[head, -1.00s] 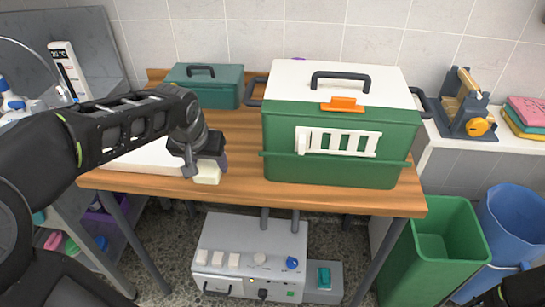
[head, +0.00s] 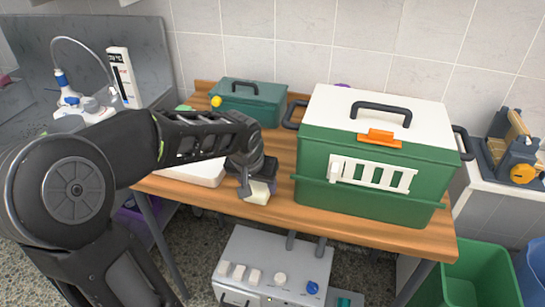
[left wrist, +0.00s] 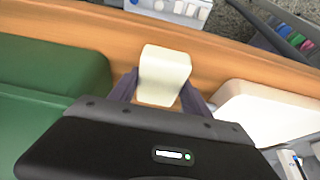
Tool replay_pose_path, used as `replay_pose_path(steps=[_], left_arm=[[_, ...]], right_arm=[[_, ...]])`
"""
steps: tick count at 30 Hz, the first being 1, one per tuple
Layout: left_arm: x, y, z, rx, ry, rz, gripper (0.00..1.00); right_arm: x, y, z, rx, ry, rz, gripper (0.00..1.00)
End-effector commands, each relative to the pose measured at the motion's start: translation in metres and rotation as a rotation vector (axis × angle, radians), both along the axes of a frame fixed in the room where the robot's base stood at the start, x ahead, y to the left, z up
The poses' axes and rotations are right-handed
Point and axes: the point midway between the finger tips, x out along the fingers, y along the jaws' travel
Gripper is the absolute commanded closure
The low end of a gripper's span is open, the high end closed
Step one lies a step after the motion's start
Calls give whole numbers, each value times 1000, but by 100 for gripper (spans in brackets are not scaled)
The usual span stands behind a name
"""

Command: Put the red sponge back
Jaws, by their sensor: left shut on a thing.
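My left gripper (head: 258,188) is shut on a cream-white block (head: 258,193) near the table's front edge, between a white tray and the green kennel. In the left wrist view the pale block (left wrist: 165,72) sits between the two dark fingers (left wrist: 160,92). I cannot tell whether the block touches the tabletop. No red sponge can be made out in either view now. My right gripper is not in view.
The green kennel (head: 365,205) with white lid stands right of the gripper. A smaller teal box (head: 252,105) is behind, the white tray (head: 200,172) to the left. A grey device (head: 270,265) is below the table; a green bin (head: 470,285) is at lower right.

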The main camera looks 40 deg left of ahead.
Motion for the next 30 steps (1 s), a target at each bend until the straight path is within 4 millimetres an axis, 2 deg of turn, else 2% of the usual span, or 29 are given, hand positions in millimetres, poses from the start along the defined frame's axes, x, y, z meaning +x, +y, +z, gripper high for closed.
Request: replay_pose_path(steps=[3, 9, 12, 23, 30], left_arm=[[32, 11, 1, -2, 5, 1, 77], [70, 25, 1, -1, 2, 0, 77], [77, 27, 1, 0, 1, 0, 77], [80, 28, 1, -1, 1, 1, 77], [114, 40, 1, -1, 3, 1, 77]], right_arm=[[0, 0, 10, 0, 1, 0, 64], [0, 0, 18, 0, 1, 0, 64], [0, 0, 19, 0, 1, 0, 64], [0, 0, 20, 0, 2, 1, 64], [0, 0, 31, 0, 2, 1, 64]])
